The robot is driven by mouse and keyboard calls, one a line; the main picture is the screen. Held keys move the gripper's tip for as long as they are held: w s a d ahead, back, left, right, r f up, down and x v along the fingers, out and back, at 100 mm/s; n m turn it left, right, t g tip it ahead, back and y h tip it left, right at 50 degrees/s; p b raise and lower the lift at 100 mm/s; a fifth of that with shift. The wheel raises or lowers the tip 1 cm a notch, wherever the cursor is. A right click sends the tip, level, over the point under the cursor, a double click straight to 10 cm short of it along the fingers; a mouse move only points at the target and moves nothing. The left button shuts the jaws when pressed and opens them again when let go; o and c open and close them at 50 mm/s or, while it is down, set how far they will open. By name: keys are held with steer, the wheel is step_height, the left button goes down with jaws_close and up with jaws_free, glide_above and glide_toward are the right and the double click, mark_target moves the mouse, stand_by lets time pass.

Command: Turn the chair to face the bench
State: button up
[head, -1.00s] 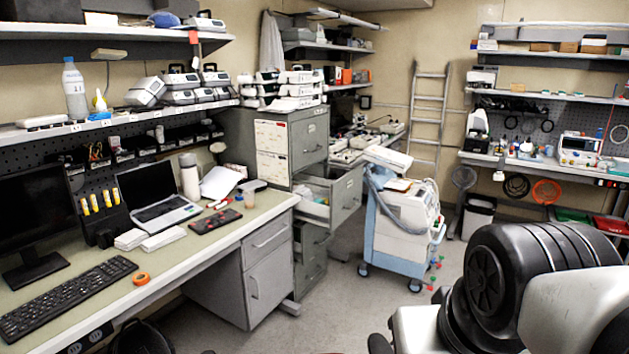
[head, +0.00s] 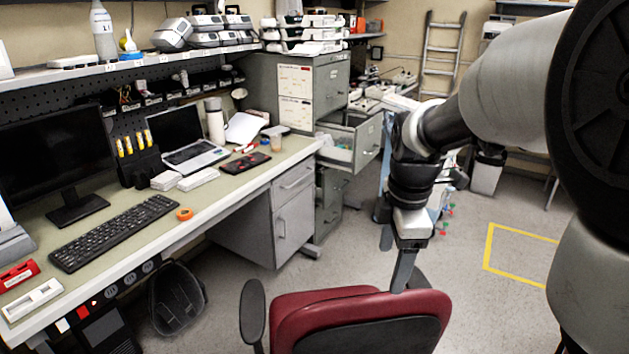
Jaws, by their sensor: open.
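The chair (head: 375,304) is at the bottom of the head view. Its red backrest has a black rear panel turned toward me, and a black armrest (head: 253,312) shows at left. Its seat and base are hidden. The bench (head: 225,190) runs along the left wall, beyond and left of the chair. My gripper (head: 394,266) is open, pointing down at the top edge of the backrest. One finger overlaps that edge in the picture; I cannot tell whether it touches. The other finger shows farther back.
A black bin or bag (head: 177,298) stands on the floor under the bench front. An open drawer (head: 355,143) juts from the grey filing cabinet. A blue-white cart stands partly hidden behind my arm. A yellow floor outline (head: 487,247) lies at right, with clear floor around it.

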mark_target(375, 313)
steer(key=shift+n, duration=0.7)
steer(key=f, duration=0.6)
steer(key=w+f+b, duration=0.1)
steer(key=f, duration=0.5)
steer(key=w+f+b, duration=0.1)
steer(key=f, duration=0.6)
steer(key=shift+w+a, duration=0.25)
steer(key=shift+a, duration=0.15)
